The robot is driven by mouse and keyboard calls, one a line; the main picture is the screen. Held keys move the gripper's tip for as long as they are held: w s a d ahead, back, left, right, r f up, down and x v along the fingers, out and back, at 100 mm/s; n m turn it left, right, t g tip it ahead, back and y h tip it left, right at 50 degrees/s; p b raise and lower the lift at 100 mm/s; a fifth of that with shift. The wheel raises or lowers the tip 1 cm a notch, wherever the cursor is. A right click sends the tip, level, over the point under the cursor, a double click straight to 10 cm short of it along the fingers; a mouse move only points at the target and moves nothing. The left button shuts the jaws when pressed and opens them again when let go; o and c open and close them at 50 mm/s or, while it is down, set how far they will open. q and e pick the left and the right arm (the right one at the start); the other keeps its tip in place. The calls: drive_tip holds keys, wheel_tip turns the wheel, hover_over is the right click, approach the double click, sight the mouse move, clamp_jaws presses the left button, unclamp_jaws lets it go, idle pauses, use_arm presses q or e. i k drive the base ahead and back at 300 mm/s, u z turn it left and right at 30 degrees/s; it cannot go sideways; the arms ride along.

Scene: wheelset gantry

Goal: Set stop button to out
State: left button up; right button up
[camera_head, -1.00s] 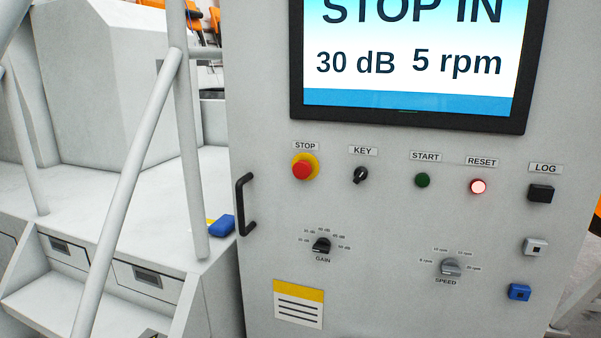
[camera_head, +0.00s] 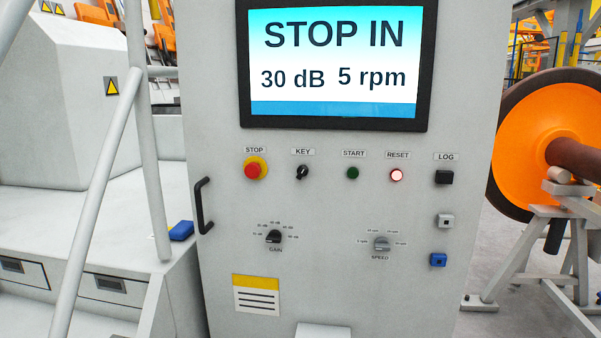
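The stop button (camera_head: 253,170) is a red mushroom knob on a yellow ring, under the STOP label at the upper left of the grey cabinet's control row. The screen (camera_head: 335,62) above it reads "STOP IN", "30 dB" and "5 rpm". Neither of my grippers shows in the head view, and nothing touches the button.
The key switch (camera_head: 302,172), green start button (camera_head: 352,173), lit reset button (camera_head: 396,175) and black log block (camera_head: 444,177) continue the row. A handle (camera_head: 204,206) and railing (camera_head: 150,150) stand left. An orange wheel (camera_head: 535,140) on a stand is right.

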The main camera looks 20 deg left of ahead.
sight(253, 170)
drive_tip(key=z, duration=0.3)
drive_tip(key=i, duration=0.95)
drive_tip(key=u, duration=0.2)
